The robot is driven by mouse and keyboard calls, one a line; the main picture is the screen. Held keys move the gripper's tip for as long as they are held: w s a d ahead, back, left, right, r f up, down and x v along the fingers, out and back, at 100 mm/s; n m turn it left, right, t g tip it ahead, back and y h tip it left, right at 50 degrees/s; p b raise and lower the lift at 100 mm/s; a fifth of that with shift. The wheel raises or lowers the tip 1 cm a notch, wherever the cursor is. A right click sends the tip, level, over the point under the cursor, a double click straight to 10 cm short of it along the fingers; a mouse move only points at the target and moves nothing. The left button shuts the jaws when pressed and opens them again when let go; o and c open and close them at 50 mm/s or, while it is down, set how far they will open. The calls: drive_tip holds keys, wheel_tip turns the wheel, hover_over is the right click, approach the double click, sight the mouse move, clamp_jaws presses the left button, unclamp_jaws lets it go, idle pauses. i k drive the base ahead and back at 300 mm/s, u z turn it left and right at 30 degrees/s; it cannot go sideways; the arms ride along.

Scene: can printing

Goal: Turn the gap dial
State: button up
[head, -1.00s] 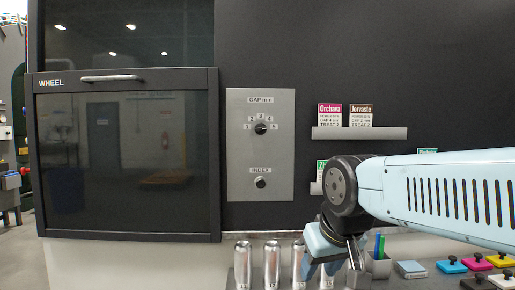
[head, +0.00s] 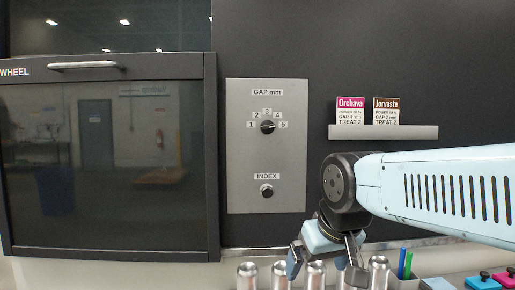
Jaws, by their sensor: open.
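The gap dial (head: 267,127) is a small dark knob on a grey panel (head: 240,185), under a "GAP mm" label. Numbers 1 to 5 arc over it. Its light mark seems to point right, near the 5, but it is too small to be sure. My gripper (head: 326,268) hangs open at the lower middle, pointing down, below and to the right of the panel and well apart from the dial.
An INDEX knob (head: 266,191) sits lower on the panel. A glazed WHEEL door (head: 110,160) is to the left. Several silver cans (head: 247,275) stand below. A shelf (head: 383,132) with the Orchava (head: 350,111) and Jorvaste (head: 386,111) cards is to the right.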

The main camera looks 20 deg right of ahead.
sight(267, 127)
drive_tip(key=u, duration=0.4)
drive_tip(key=k, duration=1.4)
drive_tip(key=z, duration=0.25)
drive_tip(key=i, duration=1)
drive_tip(key=u, duration=0.05)
